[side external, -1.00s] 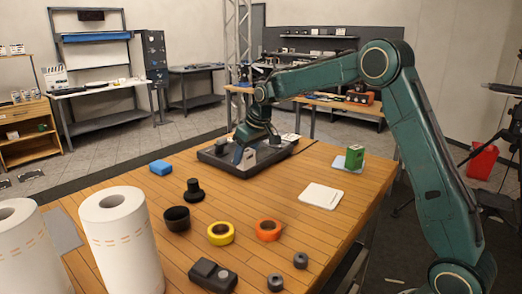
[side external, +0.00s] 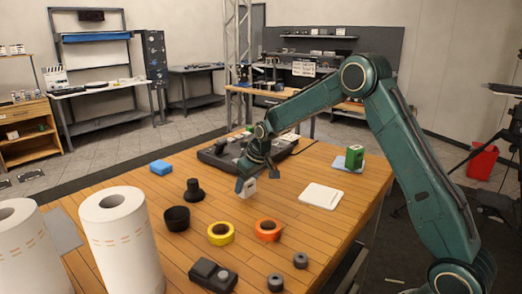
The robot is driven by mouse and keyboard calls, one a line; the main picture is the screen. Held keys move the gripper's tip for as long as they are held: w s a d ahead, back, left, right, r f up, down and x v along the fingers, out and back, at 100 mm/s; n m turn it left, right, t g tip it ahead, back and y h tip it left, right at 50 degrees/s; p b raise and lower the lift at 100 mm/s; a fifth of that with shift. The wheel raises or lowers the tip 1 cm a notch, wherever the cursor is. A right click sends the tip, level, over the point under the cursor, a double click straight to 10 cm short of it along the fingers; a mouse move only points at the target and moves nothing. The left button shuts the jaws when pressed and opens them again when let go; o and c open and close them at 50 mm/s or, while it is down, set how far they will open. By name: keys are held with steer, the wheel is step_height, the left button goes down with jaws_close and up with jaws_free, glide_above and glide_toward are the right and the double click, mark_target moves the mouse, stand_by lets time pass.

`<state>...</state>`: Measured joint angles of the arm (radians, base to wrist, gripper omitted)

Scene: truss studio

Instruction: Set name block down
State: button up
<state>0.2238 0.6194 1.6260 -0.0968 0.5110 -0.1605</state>
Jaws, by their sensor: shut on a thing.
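My gripper (side external: 257,180) is shut on a small white block (side external: 249,188), which I take to be the name block. The block shows below and between the fingers, with part of it hidden by them. It is in front of the dark tray (side external: 212,158), over the middle of the wooden table. I cannot tell whether its underside touches the tabletop. Any lettering on it is too small to read.
A white pad (side external: 321,196) lies to the right, and a green block (side external: 355,157) stands on a pale sheet behind it. A black cup (side external: 177,218), yellow tape (side external: 221,233) and orange tape (side external: 267,230) stand in front. A black knobbed piece (side external: 193,191) is to the left.

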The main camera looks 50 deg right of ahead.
steer(key=shift+f, duration=0.75)
steer(key=shift+f, duration=0.15)
steer(key=o, duration=1)
steer(key=shift+c, duration=0.2)
steer(key=v, duration=1.2)
